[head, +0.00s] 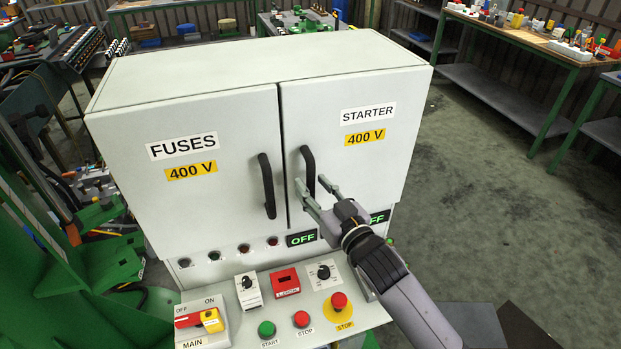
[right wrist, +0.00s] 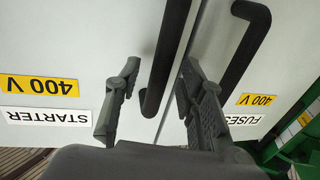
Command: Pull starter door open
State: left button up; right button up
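The starter door (head: 370,165) is the right door of a white cabinet and looks shut, flush with the fuses door (head: 190,210). Its black bar handle (head: 307,165) stands near the door's left edge; it also shows in the right wrist view (right wrist: 167,50). My right gripper (head: 312,181) is at the lower part of this handle. In the right wrist view its fingers (right wrist: 160,66) are apart, one on each side of the handle, with gaps visible. The handle's lower end shows between them. My left gripper is not in view.
The fuses door's handle (head: 267,186) is close to the left of the starter handle. Below the doors a control panel (head: 250,318) juts out with switches, buttons and a red emergency stop (head: 339,301). The floor (head: 480,190) right of the cabinet is clear.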

jog(key=shift+x, duration=1.1)
jog(key=shift+c, duration=0.5)
grip_shut()
